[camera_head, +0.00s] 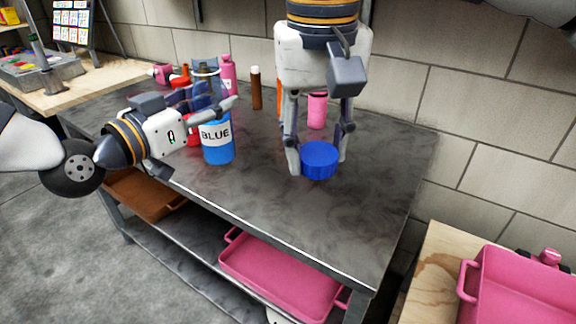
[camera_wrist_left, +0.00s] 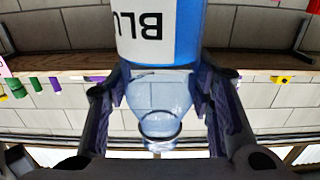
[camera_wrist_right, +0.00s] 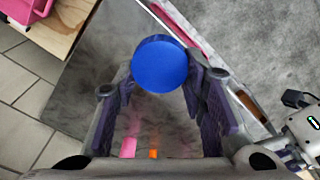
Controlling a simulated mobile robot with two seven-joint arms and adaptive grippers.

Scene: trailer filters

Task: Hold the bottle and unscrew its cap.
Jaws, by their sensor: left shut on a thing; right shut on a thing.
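The blue bottle (camera_head: 218,148) with a white "BLUE" label stands upright at the left of the dark table. My left gripper (camera_head: 218,102) is shut on its clear upper part. In the left wrist view the bottle (camera_wrist_left: 185,35) appears upside down, with its clear neck (camera_wrist_left: 160,120) open and no cap on it. My right gripper (camera_head: 318,158) is shut on the round blue cap (camera_head: 319,163), well to the right of the bottle. The cap also shows between the fingertips in the right wrist view (camera_wrist_right: 160,65). I cannot tell whether the cap touches the tabletop.
The dark table (camera_head: 270,225) is clear in front and at right. Behind the bottle stand pink bottles (camera_head: 229,70), a brown bottle (camera_head: 256,88) and red items. A pink bottle (camera_head: 317,110) is behind my right gripper. Pink trays (camera_head: 280,275) are on the lower shelf and at right.

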